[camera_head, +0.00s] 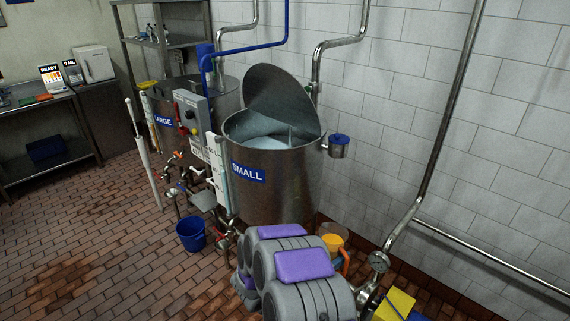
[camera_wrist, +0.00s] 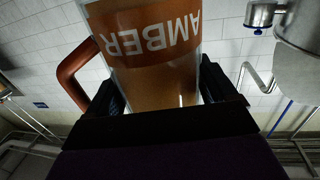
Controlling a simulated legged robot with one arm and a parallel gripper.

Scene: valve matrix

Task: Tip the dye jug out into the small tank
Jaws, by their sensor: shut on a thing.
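My gripper (camera_wrist: 165,92) is shut on the dye jug (camera_wrist: 153,55), with a dark finger on each side of it. The jug is clear with amber liquid, an orange band reading AMBER, and an orange-brown handle. The lettering is upside down in the wrist view. In the head view the jug (camera_head: 333,240) shows beyond my grey and purple arm, low and right of the small tank, apart from it; the fingers are hidden there. The small tank (camera_head: 270,187) is steel with a blue SMALL label. Its lid (camera_head: 282,98) stands raised, and pale liquid shows inside.
A large tank (camera_head: 164,108) stands behind, left of the small one. A control box (camera_head: 192,115) and valves line the front, with a blue bucket (camera_head: 191,234) on the floor. A wall pipe and gauge (camera_head: 379,262) are at right. Open tiled floor lies left.

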